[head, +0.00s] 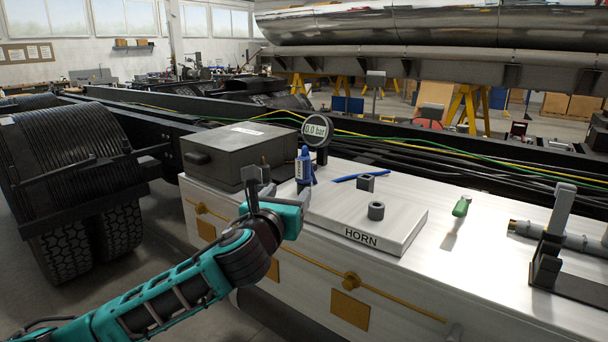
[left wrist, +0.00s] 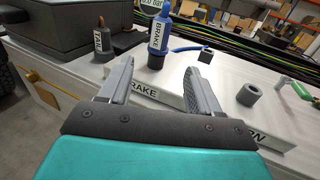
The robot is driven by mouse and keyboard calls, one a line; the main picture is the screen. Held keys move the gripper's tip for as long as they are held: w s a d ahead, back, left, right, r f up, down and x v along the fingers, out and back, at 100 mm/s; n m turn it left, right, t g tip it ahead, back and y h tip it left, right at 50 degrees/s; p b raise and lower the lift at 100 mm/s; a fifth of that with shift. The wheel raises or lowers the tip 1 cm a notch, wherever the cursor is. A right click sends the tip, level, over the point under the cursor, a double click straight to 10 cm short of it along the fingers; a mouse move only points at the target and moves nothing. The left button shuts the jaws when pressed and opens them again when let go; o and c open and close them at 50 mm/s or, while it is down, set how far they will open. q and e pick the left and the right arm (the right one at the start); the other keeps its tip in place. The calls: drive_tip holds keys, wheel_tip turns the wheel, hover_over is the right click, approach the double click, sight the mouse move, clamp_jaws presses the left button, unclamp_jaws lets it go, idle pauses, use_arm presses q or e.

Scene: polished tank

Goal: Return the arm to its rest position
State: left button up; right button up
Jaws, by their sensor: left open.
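My left arm comes in from the lower left in the head view. Its teal left gripper (head: 278,187) is at the front edge of the white bench top (head: 478,262), with its jaws apart and nothing seen between them. In the left wrist view the two grey fingers (left wrist: 158,78) are spread over the edge of a plate marked BRAKE and HORN. A blue bottle-shaped piece (head: 304,167) stands upright just beyond the gripper; it also shows in the left wrist view (left wrist: 158,42). My right gripper is not in view.
A dark box (head: 222,160) stands left of the gripper. A dark labelled piece (left wrist: 103,42) stands near the fingers. The HORN plate (head: 400,228) carries a grey ring (head: 376,211). A gauge (head: 316,131) reads 0.0 bar. Big tyres (head: 95,235) stand at left; floor shows between.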

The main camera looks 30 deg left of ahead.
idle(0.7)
use_arm(q)
drive_tip(key=s+d+f+n+g+h, duration=0.1)
drive_tip(key=s+d+f+n+g, duration=0.2)
drive_tip(key=s+f+n, duration=0.35)
drive_tip(key=s+d+f+n+g+h, duration=0.1)
drive_tip(key=s+d+f+n+g, duration=0.25)
drive_tip(key=f+n, duration=0.5)
drive_tip(key=s+d+f+n+g+h, duration=0.2)
drive_tip(key=s+d+f+n+g, duration=0.3)
drive_tip(key=s+n, duration=0.4)
drive_tip(key=s+d+f+n+g+h, duration=0.1)
drive_tip(key=s+d+f+n+g, duration=0.1)
drive_tip(key=s+f+n, duration=0.7)
drive_tip(key=w+d+f+m+t+h, duration=0.2)
drive_tip(key=w+d+f+m+t, duration=0.1)
drive_tip(key=w+f+t, duration=0.3)
drive_tip(key=shift+f+t, duration=0.25)
drive_tip(key=shift+t, duration=0.3)
drive_tip(key=shift+c, duration=0.3)
